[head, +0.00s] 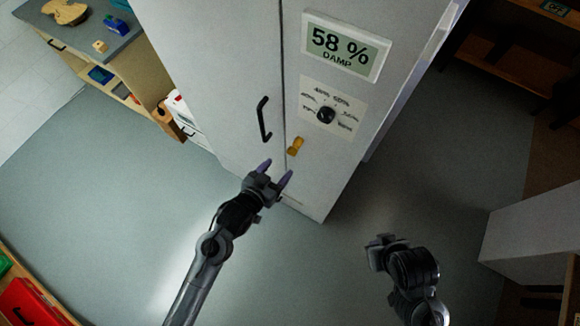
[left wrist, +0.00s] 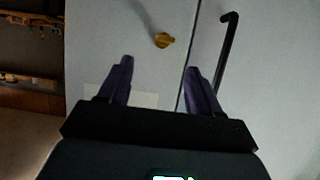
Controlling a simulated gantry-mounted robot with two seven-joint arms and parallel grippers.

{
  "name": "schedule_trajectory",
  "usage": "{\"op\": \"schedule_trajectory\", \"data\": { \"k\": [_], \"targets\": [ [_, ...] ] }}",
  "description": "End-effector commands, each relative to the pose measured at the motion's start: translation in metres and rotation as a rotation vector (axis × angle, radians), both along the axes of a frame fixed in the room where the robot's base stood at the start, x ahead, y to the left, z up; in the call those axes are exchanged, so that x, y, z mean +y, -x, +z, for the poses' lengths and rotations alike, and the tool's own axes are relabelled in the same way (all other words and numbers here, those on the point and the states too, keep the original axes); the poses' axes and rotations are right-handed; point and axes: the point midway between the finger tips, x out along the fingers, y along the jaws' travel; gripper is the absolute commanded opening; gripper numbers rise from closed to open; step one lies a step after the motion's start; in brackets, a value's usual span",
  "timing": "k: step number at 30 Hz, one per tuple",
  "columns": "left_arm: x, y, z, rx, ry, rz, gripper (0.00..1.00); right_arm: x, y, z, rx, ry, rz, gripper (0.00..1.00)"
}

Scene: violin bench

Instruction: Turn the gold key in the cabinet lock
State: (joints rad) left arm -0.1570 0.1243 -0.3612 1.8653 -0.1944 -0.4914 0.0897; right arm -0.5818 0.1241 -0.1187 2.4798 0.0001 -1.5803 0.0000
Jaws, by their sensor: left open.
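The gold key (head: 295,146) sits in the lock on the front of the tall white cabinet (head: 215,70), right of the door seam and below the black dial. My left gripper (head: 277,172) is open and empty, just below and to the left of the key, apart from it. In the left wrist view the key (left wrist: 163,40) is beyond the fingertips of the gripper (left wrist: 158,65), nearer the left finger. My right gripper (head: 380,243) is low in the head view, away from the cabinet; its jaw opening is not clear.
A black door handle (head: 264,119) is left of the key and also shows in the left wrist view (left wrist: 228,50). A black dial (head: 326,115) and a "58 % DAMP" display (head: 345,47) are above. A bench (head: 95,38) stands at left. The floor (head: 110,190) in front is clear.

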Motion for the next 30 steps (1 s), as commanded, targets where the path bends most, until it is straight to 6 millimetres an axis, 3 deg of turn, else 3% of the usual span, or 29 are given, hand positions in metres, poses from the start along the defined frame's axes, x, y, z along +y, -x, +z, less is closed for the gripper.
{"op": "schedule_trajectory", "data": {
  "k": [18,30],
  "targets": [
    [-0.037,-0.067,-0.026,-0.009,0.001,0.002,0.64,0.002,-0.001,0.006,-0.003,-0.005,-0.001,0.0],
    [-0.049,-0.088,-0.037,-0.009,0.0,0.001,0.64,0.0,-0.001,0.006,-0.002,0.003,0.003,0.0]
  ]
}}
